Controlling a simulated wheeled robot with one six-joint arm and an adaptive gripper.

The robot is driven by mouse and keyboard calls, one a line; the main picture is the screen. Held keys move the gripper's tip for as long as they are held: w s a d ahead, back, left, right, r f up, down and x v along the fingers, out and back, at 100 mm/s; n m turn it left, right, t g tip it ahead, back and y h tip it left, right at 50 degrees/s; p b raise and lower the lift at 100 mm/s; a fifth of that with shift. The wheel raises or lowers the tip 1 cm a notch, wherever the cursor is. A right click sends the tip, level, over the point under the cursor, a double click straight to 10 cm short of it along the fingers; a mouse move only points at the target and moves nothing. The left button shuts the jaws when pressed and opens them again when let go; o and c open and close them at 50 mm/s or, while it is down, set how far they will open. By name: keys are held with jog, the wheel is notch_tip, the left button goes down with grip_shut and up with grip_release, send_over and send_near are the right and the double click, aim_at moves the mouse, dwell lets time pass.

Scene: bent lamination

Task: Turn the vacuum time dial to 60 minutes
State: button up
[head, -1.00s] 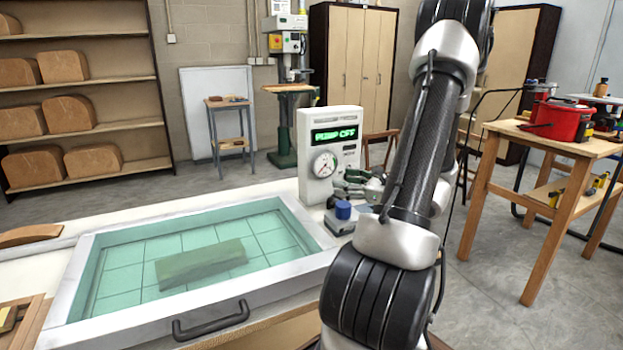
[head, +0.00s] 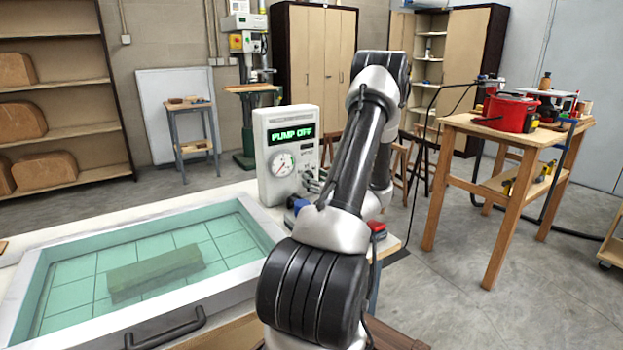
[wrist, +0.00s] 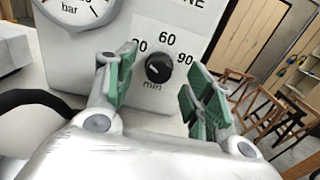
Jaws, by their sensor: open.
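The vacuum time dial (wrist: 158,68) is a small black knob on the pale control box, marked "min". In the wrist view, 60 stands above it, 90 at its right, and a number partly hidden by a finger at its left. A faint mark on the knob seems to point up and left; I cannot read it surely. My gripper (wrist: 163,88) is open, its green-padded fingers on either side of the dial in the picture, with no clear contact. In the head view, the control box (head: 262,185) reads "PUMP OFF", and my arm partly hides its lower right.
A pressure gauge (wrist: 78,8) is left of the dial. The press frame (head: 262,228) with a teal membrane over a block lies at the left. A blue-topped item and a red item (head: 377,228) sit by my arm. A wooden table (head: 470,124) stands right.

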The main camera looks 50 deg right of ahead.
jog(key=shift+x, duration=1.15)
jog(key=c, duration=1)
jog(key=shift+m, duration=0.3)
jog(key=m, duration=0.5)
jog(key=shift+d+m, duration=0.1)
jog(key=shift+m, duration=0.2)
jog(key=m, duration=0.5)
jog(key=shift+d+f, duration=0.1)
jog(key=shift+m, duration=0.4)
